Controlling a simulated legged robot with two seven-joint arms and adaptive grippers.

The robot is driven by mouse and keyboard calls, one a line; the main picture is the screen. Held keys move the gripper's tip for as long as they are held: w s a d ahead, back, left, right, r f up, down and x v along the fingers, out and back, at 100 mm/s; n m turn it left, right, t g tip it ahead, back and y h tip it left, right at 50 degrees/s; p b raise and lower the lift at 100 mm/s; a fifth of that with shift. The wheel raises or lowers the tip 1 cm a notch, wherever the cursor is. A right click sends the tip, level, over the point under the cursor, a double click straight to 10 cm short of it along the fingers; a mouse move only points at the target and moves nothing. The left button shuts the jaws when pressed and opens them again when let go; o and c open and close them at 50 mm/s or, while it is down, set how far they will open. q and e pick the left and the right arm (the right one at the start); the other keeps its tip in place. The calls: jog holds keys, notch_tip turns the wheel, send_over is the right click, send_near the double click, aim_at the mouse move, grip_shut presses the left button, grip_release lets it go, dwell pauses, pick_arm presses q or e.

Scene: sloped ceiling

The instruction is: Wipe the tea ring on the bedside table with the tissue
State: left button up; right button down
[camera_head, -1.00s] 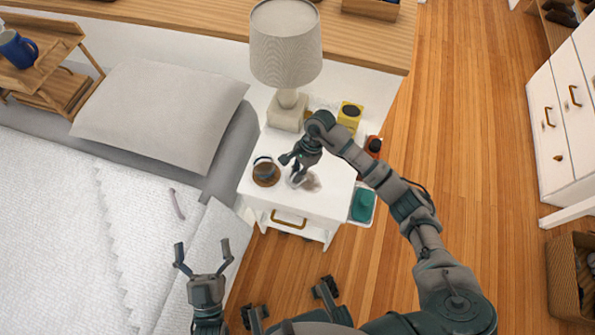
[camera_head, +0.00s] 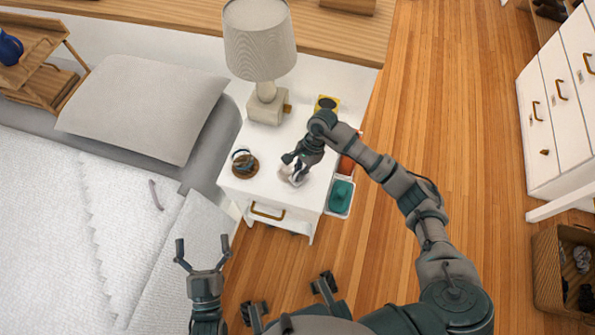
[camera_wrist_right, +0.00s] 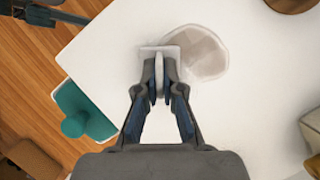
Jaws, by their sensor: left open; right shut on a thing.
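The white bedside table (camera_head: 232,190) stands right of the bed. My right gripper (camera_head: 289,173) is low over its front part, shut on a small white tissue (camera_wrist_right: 160,52); the tissue also shows under the fingers in the head view (camera_head: 291,181). In the head view the arm and tissue largely hide the ring. My left gripper (camera_head: 203,247) is open and empty near the bed's edge.
A tray holding a teal item (camera_head: 341,195) hangs at the table's right side.

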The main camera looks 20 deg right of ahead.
jog(key=shift+v, duration=1.05)
jog(key=shift+r+p, duration=0.3)
jog(key=shift+p, duration=0.05)
jog(key=r, duration=0.1)
jog(key=a+r+p, duration=0.1)
jog(key=r, duration=0.1)
jog(key=shift+a+p, duration=0.1)
jog(key=shift+p, duration=0.2)
jog(key=shift+r, duration=0.25)
jog(key=shift+p+v, duration=0.55)
jog(key=shift+v, duration=0.35)
jog(key=shift+s, duration=0.1)
pick_arm(q)
notch_tip(320, 180, down, 9)
jog(key=s+a+g+y, duration=0.1)
jog(key=g+y, duration=0.1)
jog(key=g, duration=0.5)
jog(key=shift+s+a, duration=0.2)
jog(key=shift+a, duration=0.15)
pick_arm(e)
jog(key=shift+a, duration=0.25)
